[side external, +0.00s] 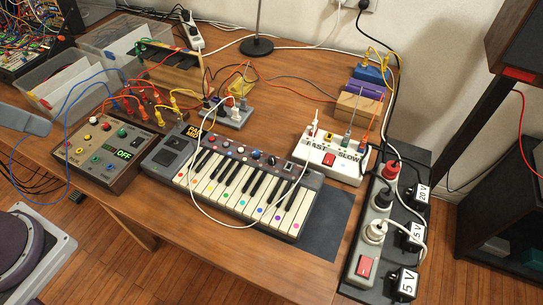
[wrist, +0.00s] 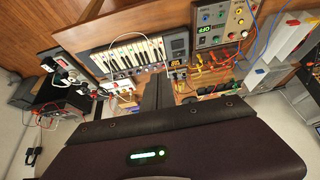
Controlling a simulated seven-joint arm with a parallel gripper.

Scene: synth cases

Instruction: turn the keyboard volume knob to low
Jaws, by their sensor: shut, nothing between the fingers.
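The small keyboard (side external: 235,185) lies on the wooden table, with coloured dots on its white keys. A row of small knobs (side external: 256,155) runs along its back edge; their labels are too small to read, so I cannot tell which is volume. A white cable loops over the keys. In the wrist view the keyboard (wrist: 127,56) appears upside down at upper left, its knob row towards my gripper. My gripper (wrist: 158,80) is shut and empty, its dark fingers apart from the keyboard in the picture. I cannot make it out for certain in the side view.
Left of the keyboard is a control box (side external: 105,150) reading OFF. Behind right is a white box (side external: 330,160) marked FAST and SLOW, with upright cables. A power strip (side external: 375,225) with plugs stands at right. Loose cables and clear bins (side external: 65,85) crowd the back left.

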